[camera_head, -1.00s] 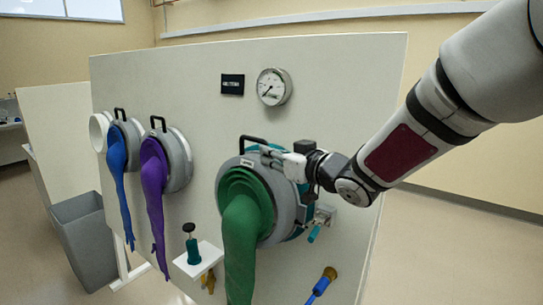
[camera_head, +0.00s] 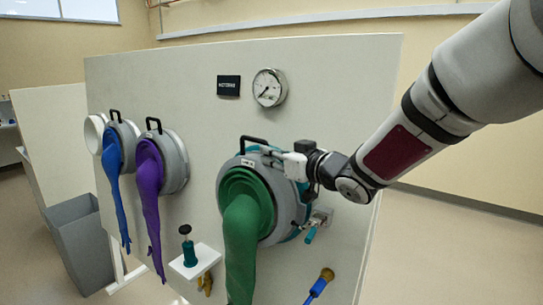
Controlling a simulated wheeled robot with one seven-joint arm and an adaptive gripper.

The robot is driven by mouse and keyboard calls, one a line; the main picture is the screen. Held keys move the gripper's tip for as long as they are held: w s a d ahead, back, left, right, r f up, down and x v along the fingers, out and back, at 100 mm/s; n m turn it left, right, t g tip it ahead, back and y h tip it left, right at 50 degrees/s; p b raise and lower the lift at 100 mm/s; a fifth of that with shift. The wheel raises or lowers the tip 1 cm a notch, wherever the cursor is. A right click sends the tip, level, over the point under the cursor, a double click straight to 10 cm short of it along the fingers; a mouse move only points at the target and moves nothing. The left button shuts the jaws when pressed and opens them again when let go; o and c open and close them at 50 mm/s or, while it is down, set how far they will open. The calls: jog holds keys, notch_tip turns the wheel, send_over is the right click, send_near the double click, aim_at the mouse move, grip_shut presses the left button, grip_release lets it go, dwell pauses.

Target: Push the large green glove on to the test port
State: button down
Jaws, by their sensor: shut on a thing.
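The large green glove (camera_head: 243,225) hangs from a grey ring (camera_head: 283,215) at the test port (camera_head: 300,230), on the right part of the white panel. A teal part of the port shows behind the ring. A black handle (camera_head: 254,140) arches over the ring's top. My gripper (camera_head: 280,160) is at the ring's upper right, its fingers by the handle's right end. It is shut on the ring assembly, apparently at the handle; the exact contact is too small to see. Whether the ring sits flush on the port cannot be told.
Blue (camera_head: 113,165) and purple (camera_head: 150,185) gloves hang on ports to the left. A gauge (camera_head: 269,88) and a black label (camera_head: 228,86) are above. A small shelf (camera_head: 194,262) holds a green-and-black tool (camera_head: 187,246). A grey bin (camera_head: 80,245) stands at left; the floor at right is clear.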

jog(key=shift+w+d, duration=0.45)
dwell(0.7)
jog(key=c, duration=1.6)
grip_release()
jog(key=shift+o, duration=0.2)
jog(key=shift+f, duration=0.1)
jog(key=shift+s, duration=0.1)
